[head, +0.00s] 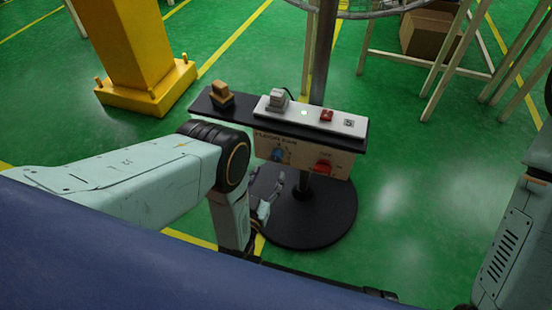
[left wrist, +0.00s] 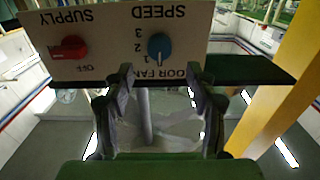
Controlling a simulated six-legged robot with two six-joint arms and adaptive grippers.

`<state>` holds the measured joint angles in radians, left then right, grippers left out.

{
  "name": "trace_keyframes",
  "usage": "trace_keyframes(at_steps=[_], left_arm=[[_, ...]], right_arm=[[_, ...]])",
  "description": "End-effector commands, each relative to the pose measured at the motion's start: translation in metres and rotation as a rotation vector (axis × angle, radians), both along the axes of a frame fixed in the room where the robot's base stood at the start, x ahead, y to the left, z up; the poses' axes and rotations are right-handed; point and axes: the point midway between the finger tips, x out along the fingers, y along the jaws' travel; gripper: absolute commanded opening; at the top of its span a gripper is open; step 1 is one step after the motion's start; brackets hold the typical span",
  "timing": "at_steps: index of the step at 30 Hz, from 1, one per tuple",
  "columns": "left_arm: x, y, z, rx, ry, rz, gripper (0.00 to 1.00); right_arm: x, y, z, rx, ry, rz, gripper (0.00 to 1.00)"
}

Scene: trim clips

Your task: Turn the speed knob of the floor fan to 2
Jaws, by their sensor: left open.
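The floor fan's control box (head: 300,158) is a pale panel under a dark shelf on the fan's pole. Its blue speed knob (head: 278,155) also shows in the left wrist view (left wrist: 160,47), where the panel appears upside down with 1, 2 and 3 beside the knob. A pale mark on the knob seems to lie toward 1, but it is too small to be sure. My left gripper (head: 272,192) is open and empty below the panel. In the left wrist view its fingertips (left wrist: 158,83) are spread just below the knob, apart from it. My right gripper is out of view.
A red supply switch (left wrist: 70,48) sits beside the speed knob. A power strip (head: 310,115) and a wooden block (head: 221,93) rest on the shelf. The fan's pole (head: 323,60) rises from a round black base (head: 325,225). A yellow post (head: 130,45) stands at left.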

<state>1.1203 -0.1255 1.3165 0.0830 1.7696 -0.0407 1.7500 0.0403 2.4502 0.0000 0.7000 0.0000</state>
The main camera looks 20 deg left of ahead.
Motion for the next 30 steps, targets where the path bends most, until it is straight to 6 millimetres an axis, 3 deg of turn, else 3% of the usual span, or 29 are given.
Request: trace_keyframes(at_steps=[6, 13, 23, 30], left_arm=[[0.036, -0.002, -0.002, -0.001, -0.002, 0.001, 0.57], [0.061, -0.002, -0.001, 0.0, 0.0, 0.0, 0.57], [0.068, -0.001, 0.0, 0.0, 0.002, -0.003, 0.57], [0.067, -0.001, 0.0, 0.0, 0.002, -0.003, 0.38]], right_arm=[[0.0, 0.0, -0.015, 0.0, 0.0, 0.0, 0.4], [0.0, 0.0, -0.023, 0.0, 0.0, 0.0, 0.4], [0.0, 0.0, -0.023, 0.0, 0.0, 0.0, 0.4], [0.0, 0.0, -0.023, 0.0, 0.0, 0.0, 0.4]])
